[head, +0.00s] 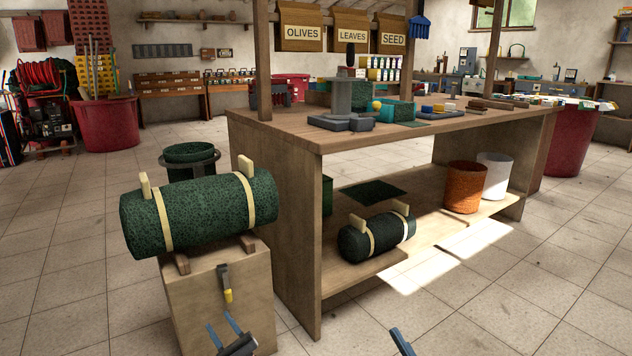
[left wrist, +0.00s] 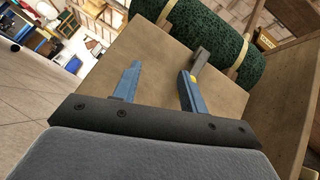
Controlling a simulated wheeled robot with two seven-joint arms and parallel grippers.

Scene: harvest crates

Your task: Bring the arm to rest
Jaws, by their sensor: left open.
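My left gripper (head: 219,320) is low in the head view, in front of a wooden stand (head: 195,305). Its two blue fingers are spread apart with nothing between them. They also show spread and empty in the left wrist view (left wrist: 157,80), against the stand's face. A grey tool with a yellow end (head: 228,284) hangs on that face, just above the fingers. In the left wrist view the tool (left wrist: 201,62) appears close to the right finger. Of my right gripper, only a blue piece (head: 402,342) shows at the bottom edge; the rest is out of view.
A dark green roll with two cream straps (head: 205,212) lies on top of the stand. A wooden workbench (head: 300,230) stands right behind it, with a smaller strapped roll (head: 370,238), an orange bucket (head: 464,188) and a white bucket (head: 496,172) on its lower shelf. Tiled floor (head: 60,270) at left is clear.

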